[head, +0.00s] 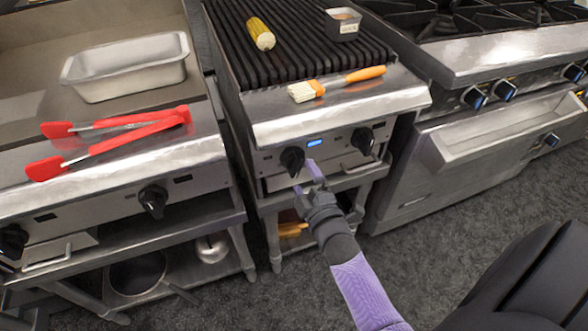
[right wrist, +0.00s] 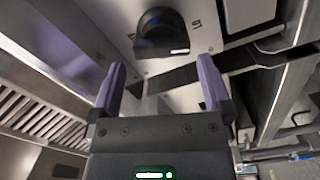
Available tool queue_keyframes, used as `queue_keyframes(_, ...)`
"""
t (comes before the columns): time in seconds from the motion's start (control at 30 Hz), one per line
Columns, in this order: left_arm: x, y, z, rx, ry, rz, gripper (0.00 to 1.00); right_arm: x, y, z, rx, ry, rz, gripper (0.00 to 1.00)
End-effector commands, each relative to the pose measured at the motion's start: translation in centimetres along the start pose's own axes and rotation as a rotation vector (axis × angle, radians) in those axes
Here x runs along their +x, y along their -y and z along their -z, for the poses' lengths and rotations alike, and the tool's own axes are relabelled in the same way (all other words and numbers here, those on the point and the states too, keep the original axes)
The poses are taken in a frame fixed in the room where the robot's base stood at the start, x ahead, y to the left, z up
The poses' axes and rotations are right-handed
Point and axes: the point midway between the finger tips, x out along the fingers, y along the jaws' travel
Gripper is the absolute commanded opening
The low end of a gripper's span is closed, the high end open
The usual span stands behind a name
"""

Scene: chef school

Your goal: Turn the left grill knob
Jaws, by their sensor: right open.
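The grill (head: 330,115) stands in the middle of the head view with two black knobs on its steel front. The left grill knob (head: 292,160) is at the left of the panel, beside a small blue-lit display (head: 314,142). The right grill knob (head: 363,140) is farther right. My right gripper (head: 308,176) is just below and in front of the left knob, open and empty. In the right wrist view, the open purple fingers (right wrist: 161,88) point toward a black knob (right wrist: 160,32) above and between them, apart from it. My left gripper is not in view.
A corn cob (head: 260,33), a small metal container (head: 343,24) and a brush (head: 337,83) lie on the grill. A griddle with red tongs (head: 115,138) and a metal pan (head: 127,68) is at left. A stove (head: 480,100) is at right. The floor in front is clear.

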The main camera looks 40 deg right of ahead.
Motion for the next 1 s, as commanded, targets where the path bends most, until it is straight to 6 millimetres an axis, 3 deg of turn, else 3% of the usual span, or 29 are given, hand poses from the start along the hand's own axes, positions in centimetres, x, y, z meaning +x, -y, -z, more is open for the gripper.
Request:
queue_keyframes(0.1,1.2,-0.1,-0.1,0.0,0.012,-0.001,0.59,2.4,0.5,-0.1,0.0,-0.001,0.002,1.0)
queue_keyframes(0.3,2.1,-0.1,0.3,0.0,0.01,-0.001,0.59,4.9,0.3,-0.1,0.001,0.0,0.004,1.0)
queue_keyframes(0.67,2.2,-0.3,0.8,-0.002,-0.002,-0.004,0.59,5.6,0.2,0.0,0.003,0.001,0.005,1.0)
queue_keyframes(1.0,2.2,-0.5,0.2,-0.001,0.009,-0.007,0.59,5.6,0.2,0.0,0.003,0.001,0.005,0.29)
